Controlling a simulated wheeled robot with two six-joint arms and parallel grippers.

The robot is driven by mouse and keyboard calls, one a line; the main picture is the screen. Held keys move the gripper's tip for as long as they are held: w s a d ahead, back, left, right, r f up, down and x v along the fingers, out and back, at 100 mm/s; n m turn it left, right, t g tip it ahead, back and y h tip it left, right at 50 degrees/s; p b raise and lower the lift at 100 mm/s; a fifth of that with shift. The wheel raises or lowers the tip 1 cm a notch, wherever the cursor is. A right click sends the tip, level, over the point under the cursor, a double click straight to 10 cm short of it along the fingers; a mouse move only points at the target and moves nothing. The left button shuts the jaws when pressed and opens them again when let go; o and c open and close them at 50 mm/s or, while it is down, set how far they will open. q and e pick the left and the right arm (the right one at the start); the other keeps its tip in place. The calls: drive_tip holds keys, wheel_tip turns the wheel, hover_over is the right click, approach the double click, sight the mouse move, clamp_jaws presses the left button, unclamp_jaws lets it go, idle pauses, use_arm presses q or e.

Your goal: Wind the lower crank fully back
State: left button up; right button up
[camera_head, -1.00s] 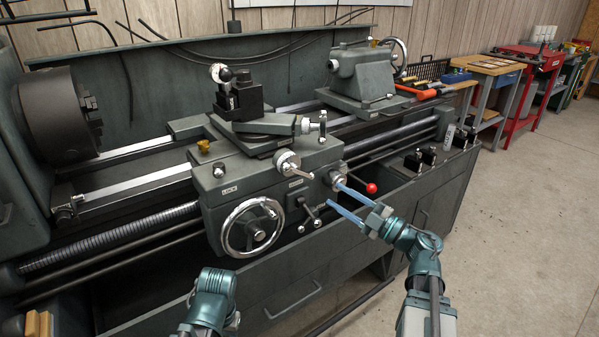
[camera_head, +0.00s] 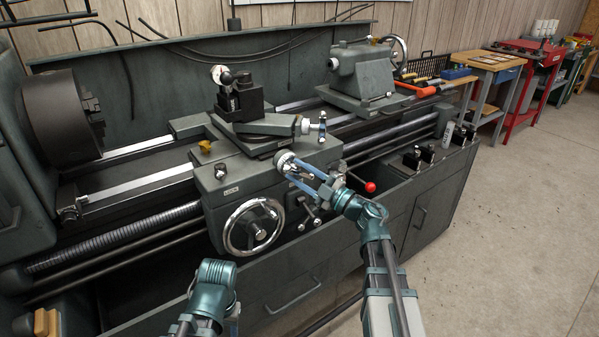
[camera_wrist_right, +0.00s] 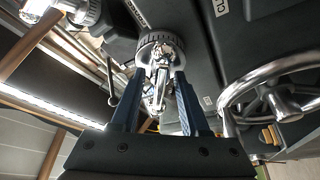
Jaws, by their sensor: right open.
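The lower crank (camera_head: 284,160) is a small silver dial with a short handle on the upper front of the lathe's carriage. It also shows in the right wrist view as a ribbed dial with a shiny crank (camera_wrist_right: 161,50). My right gripper (camera_head: 292,169) is open, with its blue fingers pointing at this crank. In the right wrist view the fingers (camera_wrist_right: 153,78) stand on either side of the crank's handle, with gaps; I cannot tell whether either touches. Of my left arm only links show at the bottom; its gripper is out of view.
A large chrome handwheel (camera_head: 253,227) sits lower left on the carriage front. A red-knobbed lever (camera_head: 370,187) is to the right of my gripper. A smaller upper crank (camera_head: 322,125) is above it. Open floor (camera_head: 500,240) lies to the right.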

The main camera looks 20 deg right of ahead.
clamp_jaws()
idle(0.4)
